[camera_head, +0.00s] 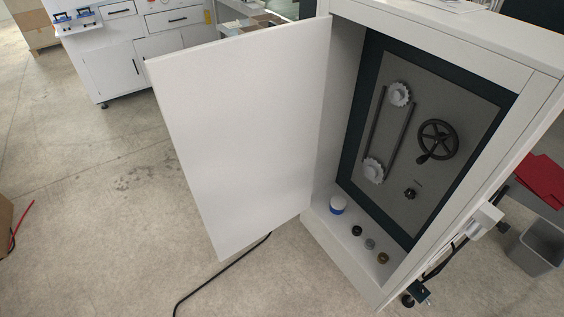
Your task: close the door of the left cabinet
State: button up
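A white cabinet (440,32) stands at the right of the head view with its front open. Its white door (240,130) is hinged at the cabinet's left side and swung wide open to the left, its flat panel facing me. Inside, a grey panel (432,115) carries two white sprockets with a chain, a black handwheel (437,140) and a small dark knob. My gripper is not in view.
A white workbench with drawers (135,60) stands at the back left. A black cable (222,272) lies on the floor below the door. A grey bin (540,246) and red items (543,180) are at the right.

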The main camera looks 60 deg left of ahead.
aim_at(241, 114)
jog(key=z, duration=0.4)
jog(key=j+z, duration=0.1)
jog(key=z, duration=0.7)
jog(key=k+z, duration=0.1)
jog(key=z, duration=0.75)
jog(key=k+z, duration=0.3)
jog(key=k, duration=1.65)
jog(key=k+u, duration=0.3)
jog(key=k, duration=0.15)
jog(key=k+j+u, duration=0.6)
jog(key=k, duration=0.2)
jog(key=l+u, duration=0.1)
jog(key=u, duration=0.9)
jog(key=k+j+u, duration=0.15)
jog(key=k+u, duration=0.15)
jog(key=u, duration=0.15)
